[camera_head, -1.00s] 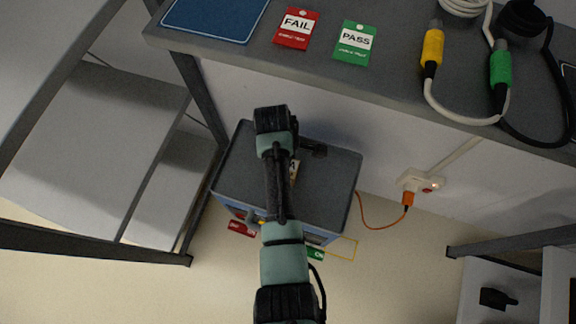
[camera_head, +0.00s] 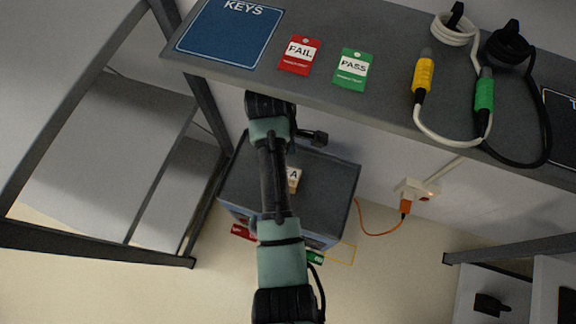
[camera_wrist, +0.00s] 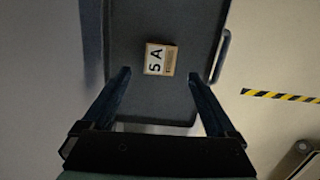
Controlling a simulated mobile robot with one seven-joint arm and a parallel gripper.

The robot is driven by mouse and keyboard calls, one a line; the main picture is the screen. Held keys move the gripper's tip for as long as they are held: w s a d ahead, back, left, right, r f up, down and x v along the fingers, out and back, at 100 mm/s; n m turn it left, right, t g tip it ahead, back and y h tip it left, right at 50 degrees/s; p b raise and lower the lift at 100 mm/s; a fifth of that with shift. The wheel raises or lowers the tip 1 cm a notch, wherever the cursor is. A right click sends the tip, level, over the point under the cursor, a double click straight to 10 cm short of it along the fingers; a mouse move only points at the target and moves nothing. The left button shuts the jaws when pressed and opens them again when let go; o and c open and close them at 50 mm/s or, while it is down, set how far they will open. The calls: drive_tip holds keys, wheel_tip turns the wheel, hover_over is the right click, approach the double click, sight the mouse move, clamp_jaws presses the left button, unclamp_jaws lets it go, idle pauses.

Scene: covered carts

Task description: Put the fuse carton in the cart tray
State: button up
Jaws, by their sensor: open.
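The fuse carton (camera_head: 293,178) is a small pale box marked "5 A" in the wrist view (camera_wrist: 160,59). It lies on the dark grey top of the cart (camera_head: 330,185), which also shows in the wrist view (camera_wrist: 180,103). My gripper (camera_wrist: 158,75) is open and empty, with one finger to each side of the carton in the picture. I cannot tell its height above the carton. In the head view my arm hides part of the cart top and the carton's left side. I cannot tell if the grey surface is a cover or the tray.
A bench (camera_head: 385,105) stands behind the cart with a blue KEYS mat (camera_head: 230,35), red FAIL card (camera_head: 300,55), green PASS card (camera_head: 352,70) and cabled connectors. An orange cable (camera_head: 375,233) runs to a wall socket (camera_head: 415,191). Shelves (camera_head: 95,150) stand at left.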

drive_tip(key=shift+a+r, duration=0.15)
drive_tip(key=shift+r, duration=1.05)
drive_tip(key=shift+f, duration=0.1)
